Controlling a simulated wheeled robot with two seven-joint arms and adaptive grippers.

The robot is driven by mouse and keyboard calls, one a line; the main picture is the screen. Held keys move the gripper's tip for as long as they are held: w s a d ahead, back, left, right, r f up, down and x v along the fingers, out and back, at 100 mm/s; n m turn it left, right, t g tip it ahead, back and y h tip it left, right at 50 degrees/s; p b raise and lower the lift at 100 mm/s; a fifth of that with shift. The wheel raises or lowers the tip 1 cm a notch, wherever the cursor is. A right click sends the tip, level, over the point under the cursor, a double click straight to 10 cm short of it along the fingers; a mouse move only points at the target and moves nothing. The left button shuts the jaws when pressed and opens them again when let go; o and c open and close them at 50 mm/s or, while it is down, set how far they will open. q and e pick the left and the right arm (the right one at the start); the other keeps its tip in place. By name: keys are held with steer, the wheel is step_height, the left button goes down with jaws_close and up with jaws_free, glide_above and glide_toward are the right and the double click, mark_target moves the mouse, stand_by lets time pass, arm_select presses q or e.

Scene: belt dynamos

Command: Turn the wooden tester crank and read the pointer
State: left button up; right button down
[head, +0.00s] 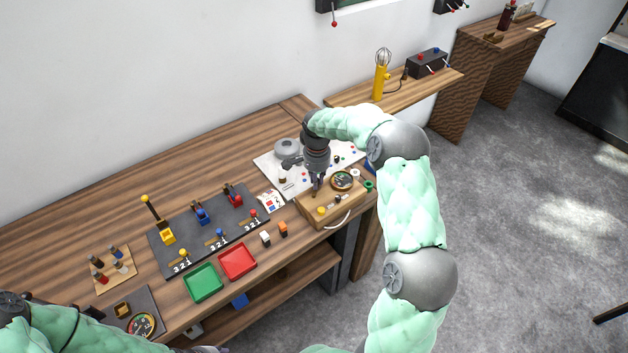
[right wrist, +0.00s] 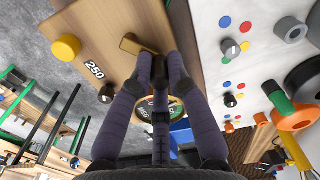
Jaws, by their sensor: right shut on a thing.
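The wooden tester (head: 330,217) is a light box at the right end of the bench. Its round dial (head: 342,180) sits on the top. My right gripper (head: 316,192) points down over the tester's left part, beside the dial. In the right wrist view the fingers (right wrist: 160,75) are shut at the brass-coloured crank piece (right wrist: 135,46), whose grip is mostly hidden between them. The dial (right wrist: 160,106) shows partly behind the fingers; its pointer cannot be read. My left forearm shows at the lower left, but its gripper is out of view.
A yellow knob (right wrist: 66,47) and a 250 label (right wrist: 95,69) are on the tester. A white board (head: 268,163) lies behind it. A dark lever panel (head: 190,238), a green tray (head: 203,283) and a red tray (head: 238,262) stand to the left.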

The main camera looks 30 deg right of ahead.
steer(key=shift+s+d+m, duration=0.2)
steer(key=shift+m, duration=0.5)
steer(key=c, duration=1.2)
jaws_free()
steer(key=shift+r, duration=0.15)
step_height(320, 180, up, 12)
steer(key=shift+f, duration=0.1)
